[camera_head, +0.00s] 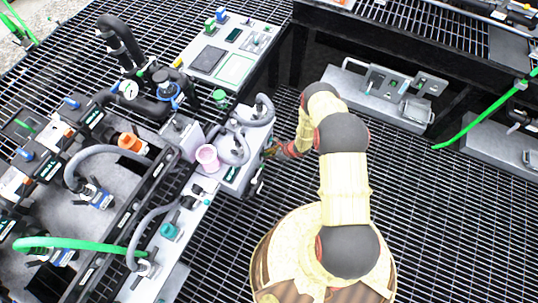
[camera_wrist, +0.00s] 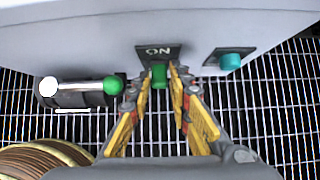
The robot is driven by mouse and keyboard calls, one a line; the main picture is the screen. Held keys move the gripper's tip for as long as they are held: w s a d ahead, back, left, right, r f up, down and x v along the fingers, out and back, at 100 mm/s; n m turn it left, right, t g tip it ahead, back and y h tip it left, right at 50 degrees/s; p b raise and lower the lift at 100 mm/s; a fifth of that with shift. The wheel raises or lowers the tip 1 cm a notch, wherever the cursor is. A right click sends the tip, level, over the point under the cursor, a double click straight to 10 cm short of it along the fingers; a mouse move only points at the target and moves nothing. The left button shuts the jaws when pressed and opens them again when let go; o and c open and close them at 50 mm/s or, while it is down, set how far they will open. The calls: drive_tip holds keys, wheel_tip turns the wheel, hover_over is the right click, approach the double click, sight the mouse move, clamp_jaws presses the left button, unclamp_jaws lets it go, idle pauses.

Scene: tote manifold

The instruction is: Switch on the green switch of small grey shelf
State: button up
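A small green switch (camera_wrist: 159,75) sticks out from the underside edge of a light grey body (camera_wrist: 80,30) in the wrist view, under a dark plate marked "ON" (camera_wrist: 158,51). My gripper (camera_wrist: 161,73) has its yellow fingers apart, with one tip on each side of the switch. Whether the tips touch it I cannot tell. In the head view my gripper (camera_head: 272,149) is at the right side of a small grey unit (camera_head: 236,172) with hoses on top. The switch cannot be made out there.
A pink cup (camera_head: 207,156) stands by the grey unit. Metal grating floor (camera_head: 450,220) is open to the right of my arm.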

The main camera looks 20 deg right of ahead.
drive_tip(key=shift+o, duration=1.4)
drive_tip(key=v, duration=1.2)
